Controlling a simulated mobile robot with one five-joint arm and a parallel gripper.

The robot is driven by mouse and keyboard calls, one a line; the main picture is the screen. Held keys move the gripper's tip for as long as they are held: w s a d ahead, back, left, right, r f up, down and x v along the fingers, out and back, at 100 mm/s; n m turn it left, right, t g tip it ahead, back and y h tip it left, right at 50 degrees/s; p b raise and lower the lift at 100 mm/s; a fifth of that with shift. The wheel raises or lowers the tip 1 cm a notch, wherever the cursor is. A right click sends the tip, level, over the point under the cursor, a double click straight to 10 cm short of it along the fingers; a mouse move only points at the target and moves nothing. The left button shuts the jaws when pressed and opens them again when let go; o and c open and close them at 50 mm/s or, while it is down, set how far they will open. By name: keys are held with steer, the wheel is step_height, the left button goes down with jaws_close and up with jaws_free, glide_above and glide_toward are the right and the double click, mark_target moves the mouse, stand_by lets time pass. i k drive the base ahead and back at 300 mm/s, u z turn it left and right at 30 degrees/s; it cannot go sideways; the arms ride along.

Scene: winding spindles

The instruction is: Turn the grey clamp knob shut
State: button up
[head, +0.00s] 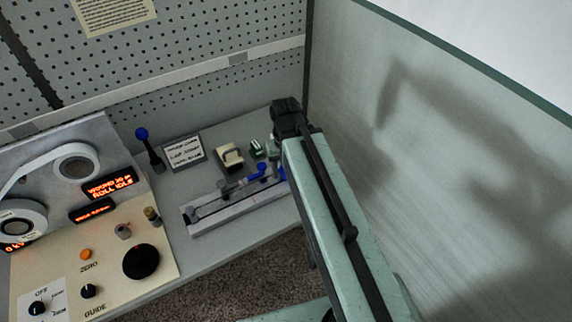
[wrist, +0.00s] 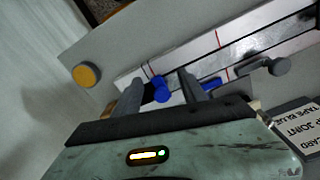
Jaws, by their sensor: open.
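A grey knob (wrist: 279,66) shows at the right of the wrist view, on a dark arm beside the pale metal splicing rail (wrist: 262,28). The rail also shows in the head view (head: 240,207). My gripper (wrist: 160,84) is open over the near edge of the rail. A blue knob (wrist: 161,92) shows between its fingers; I cannot tell whether they touch it. The grey knob is apart from the gripper, to the right of both fingers. In the head view my arm hides the fingertips, and the grey knob is not clear there.
A printed card (head: 183,152) stands behind the rail. A blue-topped lever (head: 142,134) is left of it. A cream block (head: 229,157) sits near my arm. The control panel (head: 105,255) fills the left. A pale partition (head: 440,120) rises close on the right.

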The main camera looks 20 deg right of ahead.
mark_target(220, 184)
steer(key=u, duration=1.4)
steer(key=k, duration=1.2)
steer(key=z, duration=0.9)
steer(key=i, duration=1)
